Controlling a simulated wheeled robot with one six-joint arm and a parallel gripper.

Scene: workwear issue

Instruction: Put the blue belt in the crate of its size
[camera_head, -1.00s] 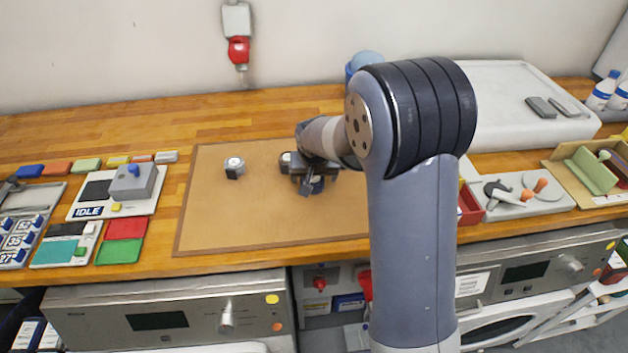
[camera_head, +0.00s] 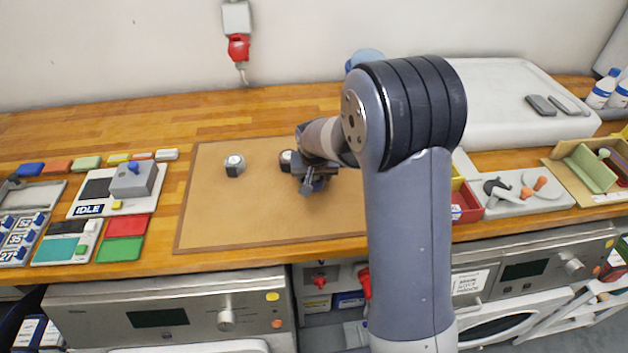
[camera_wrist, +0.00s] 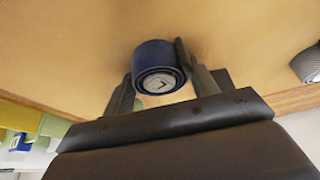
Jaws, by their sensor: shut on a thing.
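The blue belt (camera_wrist: 150,58) is a dark blue roll with a pale round label on its end, in the wrist view. The mark on the label is too small to read surely. My gripper (camera_wrist: 155,80) has its fingers on either side of the roll and is shut on it. In the head view my gripper (camera_head: 312,182) is over the brown mat (camera_head: 215,215), and the belt is mostly hidden by it. A red crate (camera_head: 467,200) shows partly behind my arm on the right; its size mark is not visible.
A dark grey roll with a white label (camera_head: 235,165) stands on the mat to the left. Another dark roll (camera_head: 286,158) is close beside my gripper. A grey device (camera_head: 133,180) and coloured pads (camera_head: 122,240) lie left. The mat's front left is clear.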

